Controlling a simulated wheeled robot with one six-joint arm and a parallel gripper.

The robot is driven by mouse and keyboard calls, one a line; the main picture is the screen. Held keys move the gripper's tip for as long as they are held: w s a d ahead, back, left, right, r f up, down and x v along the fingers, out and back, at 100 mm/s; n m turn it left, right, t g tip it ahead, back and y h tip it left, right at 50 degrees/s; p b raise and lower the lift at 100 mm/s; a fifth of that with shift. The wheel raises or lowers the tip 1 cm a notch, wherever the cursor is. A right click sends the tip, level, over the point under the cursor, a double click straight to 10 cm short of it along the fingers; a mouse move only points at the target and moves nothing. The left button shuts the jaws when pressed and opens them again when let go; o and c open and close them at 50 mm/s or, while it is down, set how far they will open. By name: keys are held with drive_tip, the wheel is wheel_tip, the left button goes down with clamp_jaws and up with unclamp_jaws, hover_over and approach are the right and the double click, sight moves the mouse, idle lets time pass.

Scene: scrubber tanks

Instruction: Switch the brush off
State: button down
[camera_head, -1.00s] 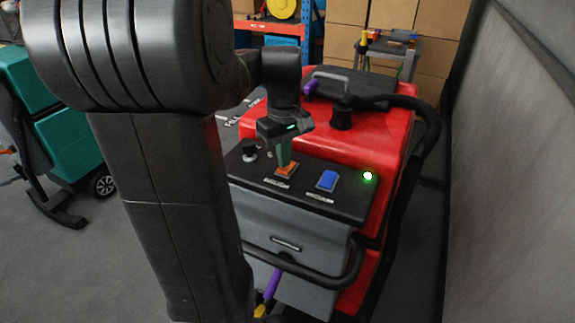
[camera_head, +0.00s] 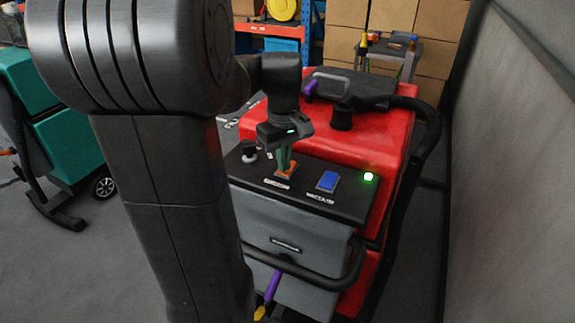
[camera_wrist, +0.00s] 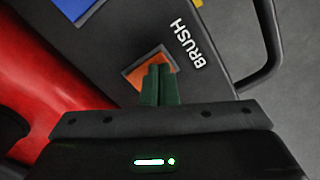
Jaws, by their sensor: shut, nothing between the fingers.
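The brush switch is an orange rocker (camera_head: 286,170) on the dark control panel of the red and grey scrubber; in the wrist view the orange rocker (camera_wrist: 150,70) sits beside the label BRUSH. My gripper (camera_head: 283,166) points down at this rocker, its green fingers together with nothing between them. In the wrist view the closed fingertips (camera_wrist: 159,70) overlap the rocker and hide part of it. They look to be at or touching its surface; I cannot tell how hard. Which way the rocker is tilted is unclear.
A blue rocker marked VACUUM (camera_head: 327,181) is right of the orange one, with a lit green lamp (camera_head: 369,177) beyond it. A black knob (camera_head: 249,152) stands to the left. A black handle bar (camera_head: 310,278) runs across the front. A grey wall (camera_head: 510,180) is at right.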

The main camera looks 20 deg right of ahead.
wheel_tip(320, 180, up, 7)
drive_tip(key=p, duration=0.6)
drive_tip(key=shift+f, duration=0.2)
wheel_tip(320, 180, down, 7)
drive_tip(key=b, duration=0.6)
drive_tip(key=shift+r, duration=0.1)
drive_tip(key=shift+r, duration=0.15)
